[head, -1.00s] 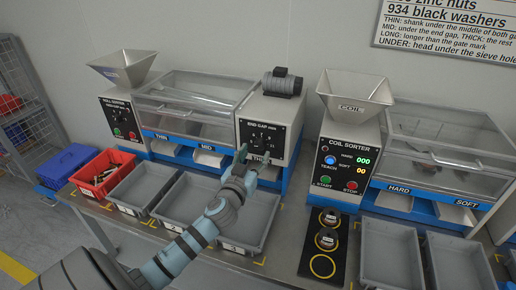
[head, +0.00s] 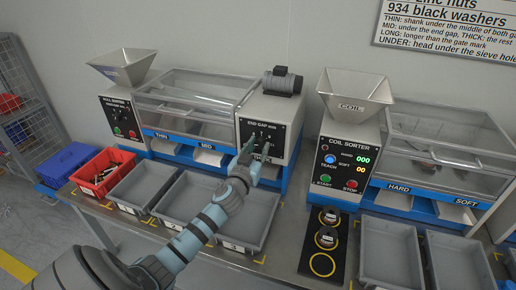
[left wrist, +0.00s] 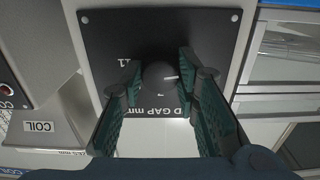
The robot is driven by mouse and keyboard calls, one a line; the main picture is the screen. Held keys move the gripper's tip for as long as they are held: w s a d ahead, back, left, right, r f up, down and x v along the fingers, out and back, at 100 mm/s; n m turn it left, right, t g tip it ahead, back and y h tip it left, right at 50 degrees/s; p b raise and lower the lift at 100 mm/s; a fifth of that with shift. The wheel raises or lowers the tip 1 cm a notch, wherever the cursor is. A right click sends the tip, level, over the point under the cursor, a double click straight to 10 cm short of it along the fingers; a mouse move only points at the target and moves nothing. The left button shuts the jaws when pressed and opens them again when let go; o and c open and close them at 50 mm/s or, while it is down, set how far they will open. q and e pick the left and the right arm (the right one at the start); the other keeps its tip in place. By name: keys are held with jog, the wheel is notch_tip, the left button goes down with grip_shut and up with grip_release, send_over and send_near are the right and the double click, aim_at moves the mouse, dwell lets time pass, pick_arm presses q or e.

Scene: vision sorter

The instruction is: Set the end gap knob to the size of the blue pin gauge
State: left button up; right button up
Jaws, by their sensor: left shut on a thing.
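The end gap knob (left wrist: 160,77) is a dark round knob with a white pointer mark on the black END-GAP mm panel (left wrist: 210,35). In the left wrist view it sits between the fingers of my left gripper (left wrist: 160,88), which is shut on it. In the head view the left gripper (head: 249,152) reaches the front of the END-GAP box (head: 283,115) and hides part of the dial. Some dial numbers are covered by the fingers. I cannot make out the blue pin gauge. My right gripper is not in view.
The roll sorter (head: 118,108) stands left and the coil sorter (head: 345,145) right. A black mat (head: 312,262) with ringed spots lies in front of the coil sorter.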

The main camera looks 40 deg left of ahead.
pick_arm(q)
jog(key=m, duration=0.4)
jog(key=shift+m, duration=0.3)
jog(key=m+p, duration=0.1)
jog(key=m, duration=0.3)
jog(key=shift+a+m, duration=0.1)
jog(key=shift+m, duration=0.3)
dwell(0.3)
jog(key=o, duration=1.2)
jog(key=shift+c, duration=0.2)
